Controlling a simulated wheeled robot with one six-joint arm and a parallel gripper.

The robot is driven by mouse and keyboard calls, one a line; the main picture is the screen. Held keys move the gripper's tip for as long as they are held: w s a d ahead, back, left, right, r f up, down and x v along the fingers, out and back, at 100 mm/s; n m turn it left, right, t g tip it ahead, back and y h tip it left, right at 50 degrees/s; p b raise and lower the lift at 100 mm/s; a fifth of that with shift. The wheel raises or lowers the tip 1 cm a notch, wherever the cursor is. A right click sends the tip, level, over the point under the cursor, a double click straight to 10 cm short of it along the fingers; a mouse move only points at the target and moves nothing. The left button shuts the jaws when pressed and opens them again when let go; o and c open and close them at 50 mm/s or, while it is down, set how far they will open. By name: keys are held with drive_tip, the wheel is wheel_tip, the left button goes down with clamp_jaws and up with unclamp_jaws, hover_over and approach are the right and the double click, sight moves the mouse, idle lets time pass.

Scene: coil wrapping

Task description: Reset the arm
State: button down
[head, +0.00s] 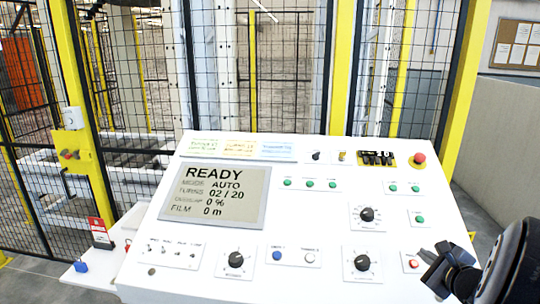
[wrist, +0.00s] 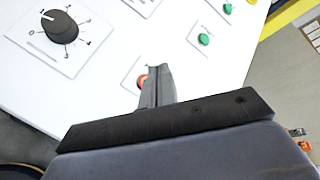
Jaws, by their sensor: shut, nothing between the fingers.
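My gripper (head: 432,274) is at the lower right of the head view, beside the lower right corner of the white control panel (head: 310,205). In the wrist view my gripper (wrist: 155,72) has its two fingers together with nothing between them. The fingertips partly cover a red button (wrist: 142,82) on the panel. I cannot tell whether the fingers touch the panel.
The panel carries a display (head: 214,195) reading READY, several black knobs (head: 362,262), green buttons and a red emergency stop (head: 419,159). A black mesh fence (head: 285,75) with yellow posts stands behind.

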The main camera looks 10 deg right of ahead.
drive_tip(key=shift+s+r+p, duration=0.1)
drive_tip(key=shift+r+p, duration=0.35)
drive_tip(key=shift+p, duration=0.4)
drive_tip(key=shift+s+a+r+p, duration=0.1)
drive_tip(key=shift+s+r+p, duration=0.25)
drive_tip(key=shift+r+p, duration=0.3)
drive_tip(key=shift+s+a+r+p, duration=0.15)
drive_tip(key=shift+s+r+p, duration=0.3)
drive_tip(key=shift+r, duration=0.45)
drive_tip(key=shift+s+a+r+p, duration=0.1)
drive_tip(key=shift+s+r+p, duration=0.2)
drive_tip(key=shift+r+p, duration=0.35)
drive_tip(key=f+b, duration=0.1)
drive_tip(key=f, duration=0.1)
drive_tip(key=w+f+b, duration=0.1)
drive_tip(key=b, duration=0.1)
drive_tip(key=w+f+b, duration=0.1)
drive_tip(key=f, duration=0.1)
drive_tip(key=shift+w+d+f+b, duration=0.2)
drive_tip(key=shift+d+f+b, duration=0.1)
drive_tip(key=shift+d, duration=0.05)
drive_tip(key=shift+b, duration=0.8)
drive_tip(key=shift+b, duration=0.4)
